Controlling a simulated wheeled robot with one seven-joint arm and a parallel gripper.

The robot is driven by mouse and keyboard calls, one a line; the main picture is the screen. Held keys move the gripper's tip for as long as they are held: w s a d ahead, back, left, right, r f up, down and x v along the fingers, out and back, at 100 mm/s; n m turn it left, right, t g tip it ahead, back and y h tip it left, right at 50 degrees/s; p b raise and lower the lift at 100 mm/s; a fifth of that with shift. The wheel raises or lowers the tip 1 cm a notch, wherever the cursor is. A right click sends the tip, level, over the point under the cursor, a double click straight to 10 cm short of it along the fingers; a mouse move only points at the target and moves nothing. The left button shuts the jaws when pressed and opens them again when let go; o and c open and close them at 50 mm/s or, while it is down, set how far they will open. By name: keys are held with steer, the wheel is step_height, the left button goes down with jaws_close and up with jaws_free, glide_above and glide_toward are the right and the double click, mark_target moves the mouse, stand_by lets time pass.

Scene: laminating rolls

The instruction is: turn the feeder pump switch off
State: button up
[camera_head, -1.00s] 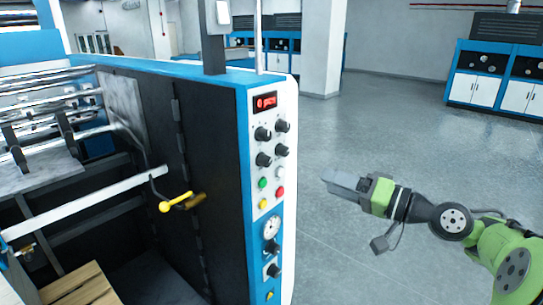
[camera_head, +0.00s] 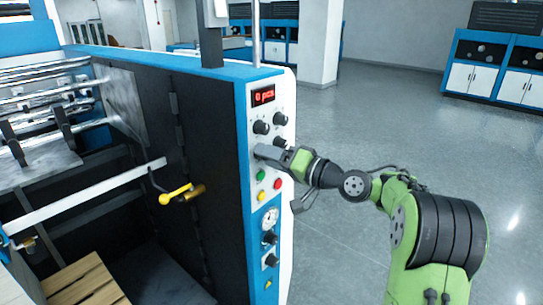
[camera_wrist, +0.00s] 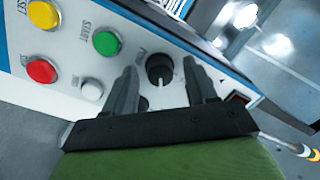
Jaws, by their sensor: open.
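The control panel (camera_head: 250,212) on the machine's end carries several black rotary knobs. In the wrist view a black knob (camera_wrist: 160,69) sits between my two fingers, beside the green START button (camera_wrist: 106,42). Its white pointer line points toward my palm. A small label beside it begins with P; the rest is too blurred to read surely. My gripper (camera_head: 262,152) is at the panel in the head view and hides that knob there. In the wrist view my gripper (camera_wrist: 165,85) is open, one finger on each side of the knob; I cannot tell whether they touch it.
A red button (camera_wrist: 42,72), a yellow RESET button (camera_wrist: 44,14) and a white button (camera_wrist: 91,89) are close by. Other knobs (camera_head: 261,127) and a red display (camera_head: 263,96) are above, a gauge (camera_head: 269,219) below. The floor (camera_head: 400,120) to the right is clear.

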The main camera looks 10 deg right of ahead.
jaws_close()
steer(key=shift+f+n+b, duration=0.1)
steer(key=shift+n+b, duration=0.2)
steer(key=shift+b, duration=0.05)
steer(key=shift+n+h+b, duration=0.6)
steer(key=shift+n+b, duration=4.25)
steer(key=shift+n, duration=0.55)
